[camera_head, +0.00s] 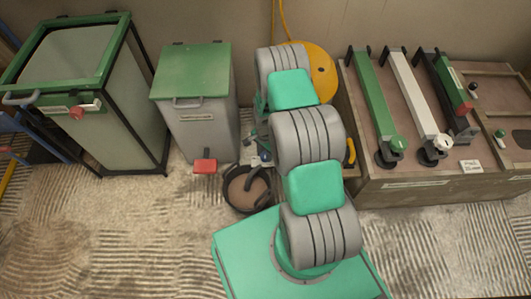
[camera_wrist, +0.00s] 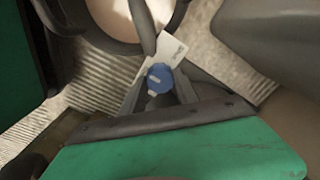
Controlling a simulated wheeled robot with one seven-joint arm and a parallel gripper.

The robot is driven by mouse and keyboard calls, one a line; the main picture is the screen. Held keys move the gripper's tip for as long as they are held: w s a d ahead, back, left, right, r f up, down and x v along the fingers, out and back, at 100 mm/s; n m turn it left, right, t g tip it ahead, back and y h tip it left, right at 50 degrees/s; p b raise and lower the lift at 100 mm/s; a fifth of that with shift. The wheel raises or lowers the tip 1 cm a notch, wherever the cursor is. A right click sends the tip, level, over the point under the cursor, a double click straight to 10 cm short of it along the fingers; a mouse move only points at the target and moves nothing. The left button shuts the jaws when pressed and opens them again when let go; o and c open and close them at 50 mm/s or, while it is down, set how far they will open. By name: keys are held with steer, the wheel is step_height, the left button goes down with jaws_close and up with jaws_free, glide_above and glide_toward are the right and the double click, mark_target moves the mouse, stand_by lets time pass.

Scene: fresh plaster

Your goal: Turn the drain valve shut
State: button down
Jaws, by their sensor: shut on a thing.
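The drain valve shows as a round blue knob (camera_wrist: 158,77) with a pale mark, in the middle of the wrist view. The dark fingers of my gripper (camera_wrist: 159,91) reach in from both sides and are shut on it. A white label (camera_wrist: 175,50) with small print lies behind the knob. In the head view a small blue spot (camera_head: 265,156), apparently the same knob, shows low beside my arm. My arm hides most of the gripper and the valve's body there, and I cannot tell how far the valve is turned.
A round dark bucket (camera_head: 230,203) with brownish contents stands on the floor just below the valve. A grey bin with a green lid (camera_head: 192,69) and a red pedal (camera_head: 205,166) stands to the left. A wooden bench (camera_head: 420,194) with long tools is at the right.

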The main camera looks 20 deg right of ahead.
steer(key=shift+m, duration=0.4)
steer(key=m, duration=0.3)
steer(key=shift+b, duration=0.3)
steer(key=m, duration=0.5)
steer(key=shift+s, duration=0.1)
steer(key=m, duration=0.4)
steer(key=shift+b, duration=0.35)
steer(key=shift+m, duration=2.5)
steer(key=c, duration=0.9)
jaws_free()
